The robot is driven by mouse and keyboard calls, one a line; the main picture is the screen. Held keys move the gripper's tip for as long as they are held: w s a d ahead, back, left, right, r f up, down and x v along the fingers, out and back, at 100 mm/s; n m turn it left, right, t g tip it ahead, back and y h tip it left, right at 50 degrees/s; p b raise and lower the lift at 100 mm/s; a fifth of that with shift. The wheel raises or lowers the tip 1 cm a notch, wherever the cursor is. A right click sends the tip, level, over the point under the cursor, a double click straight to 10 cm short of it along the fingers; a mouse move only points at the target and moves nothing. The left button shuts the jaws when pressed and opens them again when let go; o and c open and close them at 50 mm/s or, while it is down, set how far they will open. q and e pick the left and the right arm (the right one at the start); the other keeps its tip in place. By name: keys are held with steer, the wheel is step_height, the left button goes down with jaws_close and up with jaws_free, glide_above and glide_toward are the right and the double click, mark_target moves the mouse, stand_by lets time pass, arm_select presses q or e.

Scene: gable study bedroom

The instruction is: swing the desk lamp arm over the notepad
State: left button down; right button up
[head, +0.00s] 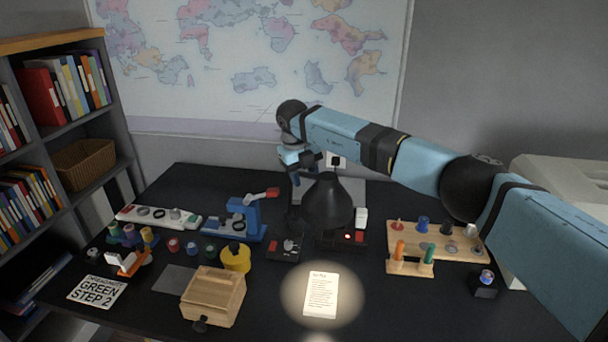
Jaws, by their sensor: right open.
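The desk lamp (327,204) has a black cone-shaped shade over the middle of the desk, opening downward. Its arm is mostly hidden behind the shade and my gripper. A white sheet with printed lines, which looks like the notepad (320,296), lies at the front middle of the desk. A round pool of light falls on and around it. My right arm reaches in from the right, and my right gripper (308,168) is open just behind and above the shade. I cannot tell whether it touches the lamp. My left gripper is not in view.
A wooden box (213,296), yellow round container (236,258) and blue device (243,219) stand left of the light. A power strip (158,216) lies farther left. A wooden peg board (435,240) lies at right. A bookshelf (60,130) stands left; a wall map (250,60) hangs behind.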

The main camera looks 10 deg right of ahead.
step_height(320, 180, up, 14)
steer(key=a, duration=0.2)
steer(key=shift+s+a+f, duration=0.15)
steer(key=shift+s, duration=0.2)
steer(key=shift+f, duration=0.1)
